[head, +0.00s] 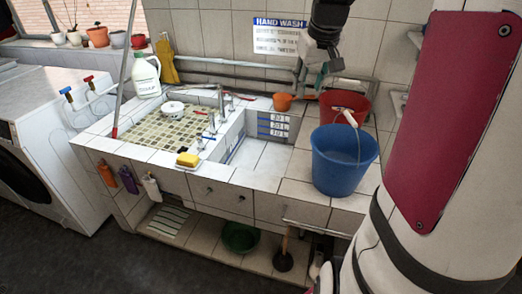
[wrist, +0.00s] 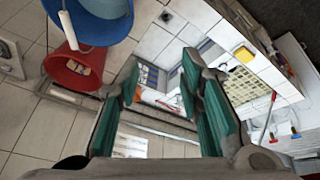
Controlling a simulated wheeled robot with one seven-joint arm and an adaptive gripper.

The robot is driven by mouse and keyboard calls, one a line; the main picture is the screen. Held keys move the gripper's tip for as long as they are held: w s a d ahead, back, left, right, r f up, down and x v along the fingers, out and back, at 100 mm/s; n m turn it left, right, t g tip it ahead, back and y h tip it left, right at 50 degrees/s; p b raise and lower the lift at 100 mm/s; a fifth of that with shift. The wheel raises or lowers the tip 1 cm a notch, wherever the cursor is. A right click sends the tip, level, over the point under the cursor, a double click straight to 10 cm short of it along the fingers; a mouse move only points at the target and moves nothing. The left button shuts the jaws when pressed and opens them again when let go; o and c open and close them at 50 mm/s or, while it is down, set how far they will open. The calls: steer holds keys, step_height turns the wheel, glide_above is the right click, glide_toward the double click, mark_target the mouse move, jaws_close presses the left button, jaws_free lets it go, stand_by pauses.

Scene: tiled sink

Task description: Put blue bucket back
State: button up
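The blue bucket (head: 338,168) stands upright on the tiled counter at the right of the sink, its handle with a pale grip raised near the rim. In the wrist view the blue bucket (wrist: 105,30) is cut off at the upper left. My gripper (head: 318,82) is above and behind the bucket, near the tiled wall, apart from it. In the wrist view my gripper (wrist: 162,72) shows two spread teal-padded fingers with nothing held between them.
A red bucket (head: 354,100) stands right behind the blue one, with a small orange pot (head: 283,102) to its left. Pipes run along the wall. The sink basin (head: 255,155) is left of the blue bucket. A green basin (head: 240,237) sits on the lower shelf.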

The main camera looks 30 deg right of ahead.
steer(key=s+a+r+n, duration=0.1)
steer(key=s+a+r, duration=0.15)
steer(key=a, duration=0.55)
steer(key=s+a+r+n, duration=0.1)
steer(key=s+a, duration=0.2)
steer(key=a, duration=0.4)
steer(key=s+a+f+n+t+y, duration=0.1)
steer(key=s+a+f+y, duration=0.1)
steer(key=s+a, duration=0.9)
steer(key=shift+f+t, duration=0.35)
steer(key=shift+t, duration=0.05)
steer(key=shift+w+f+b, duration=0.7)
steer(key=shift+f+b, duration=0.05)
steer(key=shift+b, duration=0.05)
